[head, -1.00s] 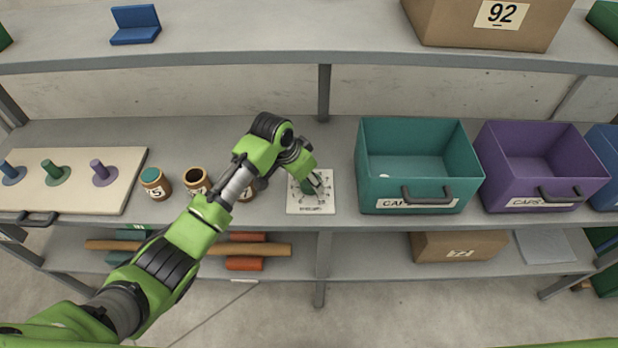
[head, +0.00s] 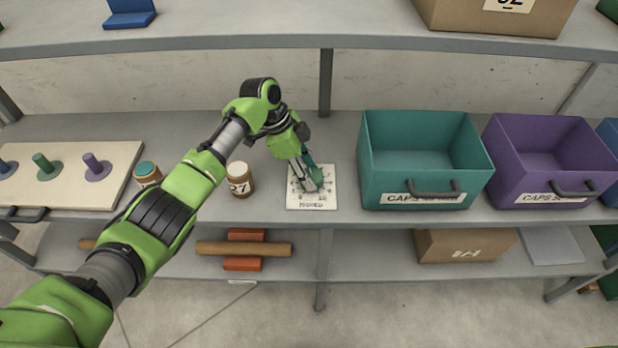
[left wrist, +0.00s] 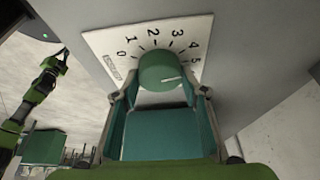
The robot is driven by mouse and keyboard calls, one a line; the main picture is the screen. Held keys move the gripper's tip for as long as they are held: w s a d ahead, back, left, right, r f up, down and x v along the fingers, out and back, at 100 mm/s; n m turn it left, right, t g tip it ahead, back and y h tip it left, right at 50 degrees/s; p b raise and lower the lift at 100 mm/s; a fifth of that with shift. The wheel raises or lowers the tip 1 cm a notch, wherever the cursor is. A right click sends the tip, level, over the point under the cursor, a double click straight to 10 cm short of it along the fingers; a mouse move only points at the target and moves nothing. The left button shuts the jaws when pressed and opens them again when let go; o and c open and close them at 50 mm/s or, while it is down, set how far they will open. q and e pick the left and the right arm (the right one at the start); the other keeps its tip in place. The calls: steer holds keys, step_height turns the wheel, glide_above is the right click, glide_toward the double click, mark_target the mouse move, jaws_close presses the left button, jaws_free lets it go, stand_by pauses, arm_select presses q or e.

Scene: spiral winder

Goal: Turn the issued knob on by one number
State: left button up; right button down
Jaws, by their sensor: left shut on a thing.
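The knob (left wrist: 163,70) is a round teal-green knob on a white dial plate (left wrist: 105,42) with printed numbers; 0 to 5 are readable in the left wrist view. Its pale pointer line points right, nearest the 5. In the head view the dial plate (head: 322,199) lies on the middle shelf; its printed name is too blurred to read surely. My left gripper (head: 311,184) reaches down onto the dial and is shut on the knob, one finger on each side. The fingers partly hide the knob and numbers in the head view.
A teal bin (head: 375,188) and a purple bin (head: 505,180) stand right of the dial. A labelled jar (head: 240,182) stands close on its left. A pale board with pegs (head: 75,200) lies farther left. An upper shelf (head: 240,42) overhangs behind.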

arm_select(q)
steer(key=shift+m+g+b, duration=0.4)
steer(key=shift+m+b, duration=0.7)
steer(key=shift+m, duration=0.1)
steer(key=o, duration=1.1)
